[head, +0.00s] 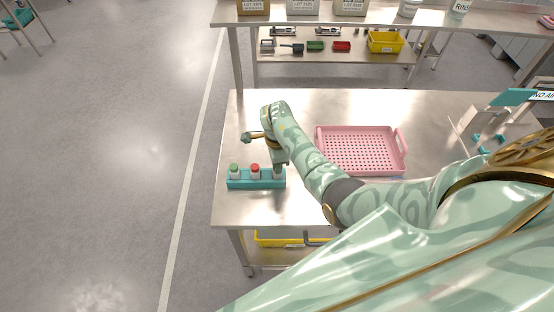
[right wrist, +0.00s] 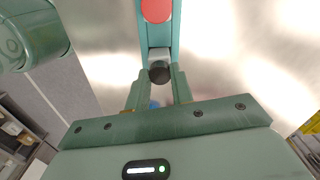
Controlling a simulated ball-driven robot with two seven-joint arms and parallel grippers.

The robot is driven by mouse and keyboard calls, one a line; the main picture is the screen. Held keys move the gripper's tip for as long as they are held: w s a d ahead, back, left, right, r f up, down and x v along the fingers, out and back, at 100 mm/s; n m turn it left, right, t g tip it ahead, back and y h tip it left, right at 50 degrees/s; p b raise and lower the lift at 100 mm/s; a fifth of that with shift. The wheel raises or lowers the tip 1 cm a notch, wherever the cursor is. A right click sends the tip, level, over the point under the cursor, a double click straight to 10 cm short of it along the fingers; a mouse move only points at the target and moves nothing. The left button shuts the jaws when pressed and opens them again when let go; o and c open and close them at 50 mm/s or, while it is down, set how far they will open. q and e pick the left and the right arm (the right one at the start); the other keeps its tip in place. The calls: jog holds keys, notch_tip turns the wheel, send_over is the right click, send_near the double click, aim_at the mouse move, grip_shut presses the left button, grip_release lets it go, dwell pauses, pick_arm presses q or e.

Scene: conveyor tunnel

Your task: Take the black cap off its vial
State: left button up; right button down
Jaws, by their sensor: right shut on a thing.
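A teal rack (head: 256,184) stands near the left edge of the steel table. It holds a vial with a green cap (head: 234,168), a vial with a red cap (head: 255,168) and a third vial (head: 279,173) at its right end. My right gripper (head: 280,162) is over that third vial and hides its top. In the right wrist view the black cap (right wrist: 159,71) sits between the fingertips of my right gripper (right wrist: 159,78), which is shut on it. The red cap (right wrist: 156,10) shows beyond it. I cannot tell whether the black cap still touches its vial. My left gripper is not in view.
A pink perforated tray (head: 400,165) lies to the right of my right forearm. The steel table (head: 245,120) is bare behind the rack. A second bench at the back holds boxes, and its lower shelf holds a yellow bin (head: 385,42).

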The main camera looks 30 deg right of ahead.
jog(key=shift+r+n+p, duration=0.1)
jog(key=shift+n+p, duration=0.3)
jog(key=shift+n, duration=0.4)
jog(key=shift+n+p, duration=0.35)
jog(key=shift+n, duration=1.45)
jog(key=n+p, duration=0.1)
jog(key=n, duration=0.2)
jog(key=shift+n+p, duration=0.3)
jog(key=shift+n, duration=0.8)
